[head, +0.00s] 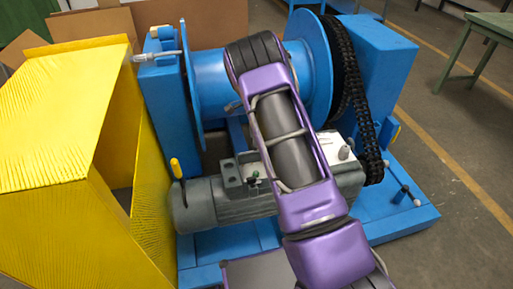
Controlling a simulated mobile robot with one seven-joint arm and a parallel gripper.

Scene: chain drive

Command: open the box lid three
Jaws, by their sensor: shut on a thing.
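A grey motor (215,203) lies across the front of the blue machine. A grey box (232,172) sits on top of it, with small dark and green parts showing at its top. I cannot tell which part is box lid three. My purple arm reaches from the bottom right up over the motor and the blue drum, covering the right side of the box. My gripper is hidden behind the arm, so its jaws and anything in them do not show.
A large yellow guard (62,125) stands close on the left. The blue drum (210,75) is behind the motor, with a black chain (362,120) on its right. A white-topped block (338,148) sits right of the arm. Open floor lies at the right, with a green table (490,25).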

